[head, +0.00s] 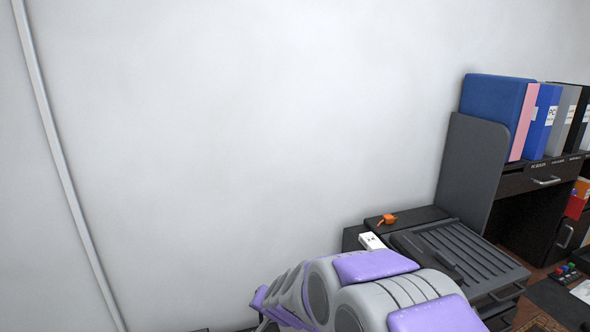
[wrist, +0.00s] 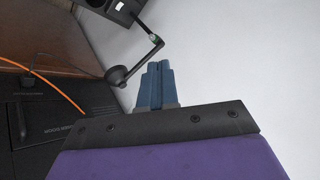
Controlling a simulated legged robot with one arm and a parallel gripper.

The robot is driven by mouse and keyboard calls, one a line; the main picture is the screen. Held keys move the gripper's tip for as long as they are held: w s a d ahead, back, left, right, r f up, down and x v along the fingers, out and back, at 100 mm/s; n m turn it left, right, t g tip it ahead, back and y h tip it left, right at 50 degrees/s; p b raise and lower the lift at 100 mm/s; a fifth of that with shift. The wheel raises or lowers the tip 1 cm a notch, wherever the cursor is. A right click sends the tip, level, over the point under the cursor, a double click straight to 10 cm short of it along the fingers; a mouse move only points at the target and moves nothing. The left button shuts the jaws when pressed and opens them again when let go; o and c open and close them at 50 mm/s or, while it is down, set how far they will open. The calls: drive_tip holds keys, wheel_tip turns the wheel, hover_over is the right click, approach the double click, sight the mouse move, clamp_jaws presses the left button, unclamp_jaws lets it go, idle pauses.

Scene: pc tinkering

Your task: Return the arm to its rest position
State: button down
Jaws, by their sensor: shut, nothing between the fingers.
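My arm (head: 385,295), grey with purple panels, is folded low at the bottom middle of the head view. My gripper (wrist: 156,66) shows in the wrist view as two blue fingers side by side, shut with nothing between them. It points toward the white wall and touches nothing that I can see. In the head view I cannot make out the fingers.
A black ridged unit (head: 465,255) stands right beside my arm, with a small orange item (head: 388,219) on top. Binders (head: 490,105) stand on a dark shelf at right. The wrist view shows a dark lamp (wrist: 118,74) and an orange cable (wrist: 60,92).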

drive_tip(key=s+d+r+n+g+h, duration=0.1)
drive_tip(key=s+d+g, duration=0.2)
drive_tip(key=s+d, duration=0.4)
drive_tip(key=s+d+r+n+g+h, duration=0.1)
drive_tip(key=s+d, duration=0.6)
drive_tip(key=s, duration=1.2)
drive_tip(key=s+d+r+n+g+h+b, duration=0.1)
drive_tip(key=s+d+g, duration=0.4)
drive_tip(key=s, duration=0.8)
drive_tip(key=d+r+n+h, duration=0.1)
drive_tip(key=d, duration=0.1)
drive_tip(key=shift+d+r, duration=0.15)
drive_tip(key=shift+d, duration=0.15)
drive_tip(key=shift+a, duration=0.1)
drive_tip(key=shift+a, duration=0.35)
drive_tip(key=shift+d, duration=0.2)
